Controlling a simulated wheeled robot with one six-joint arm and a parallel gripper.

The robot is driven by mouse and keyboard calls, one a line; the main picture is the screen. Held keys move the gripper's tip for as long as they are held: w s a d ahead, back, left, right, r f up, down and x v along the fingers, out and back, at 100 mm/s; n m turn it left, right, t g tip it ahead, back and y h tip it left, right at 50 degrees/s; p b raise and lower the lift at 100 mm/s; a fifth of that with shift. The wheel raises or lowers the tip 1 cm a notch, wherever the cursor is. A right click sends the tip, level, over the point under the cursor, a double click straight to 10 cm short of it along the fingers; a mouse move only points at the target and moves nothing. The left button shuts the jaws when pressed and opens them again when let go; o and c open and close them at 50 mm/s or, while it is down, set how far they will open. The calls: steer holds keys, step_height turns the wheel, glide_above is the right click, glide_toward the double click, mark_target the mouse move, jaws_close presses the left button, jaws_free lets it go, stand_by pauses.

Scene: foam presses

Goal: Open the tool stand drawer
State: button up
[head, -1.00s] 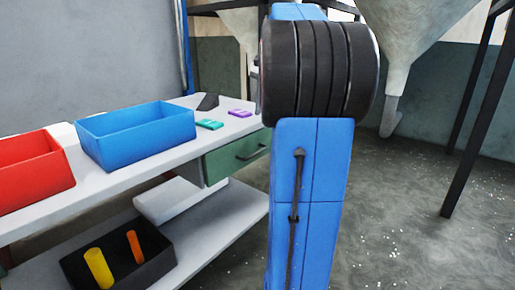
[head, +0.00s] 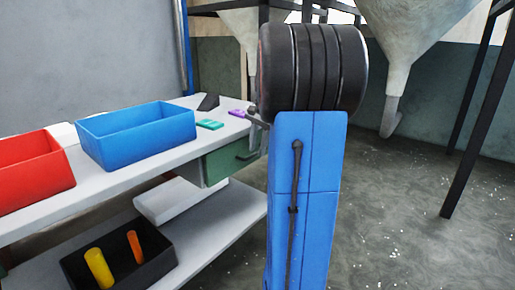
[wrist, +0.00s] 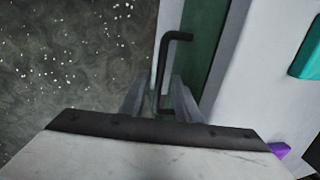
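The tool stand drawer (head: 220,166) has a green front under the white worktop and looks shut. It also shows in the wrist view (wrist: 206,40). Its dark bar handle (wrist: 164,72) runs up the middle of the wrist view. My gripper (wrist: 158,92) is open, with one grey finger on each side of the lower part of the handle. I cannot tell whether either finger touches it. In the head view my arm hides most of the gripper, and the handle is partly covered.
On the worktop (head: 65,190) stand a blue bin (head: 135,142) and a red bin (head: 30,180). A teal piece (head: 210,124) and a purple piece (head: 238,113) lie near the drawer's corner. A black box (head: 75,268) is on the lower shelf.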

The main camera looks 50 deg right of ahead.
steer(key=shift+f, duration=0.25)
jaws_close()
steer(key=s+d, duration=0.2)
steer(key=s, duration=3)
steer(key=shift+s+d, duration=0.25)
jaws_free()
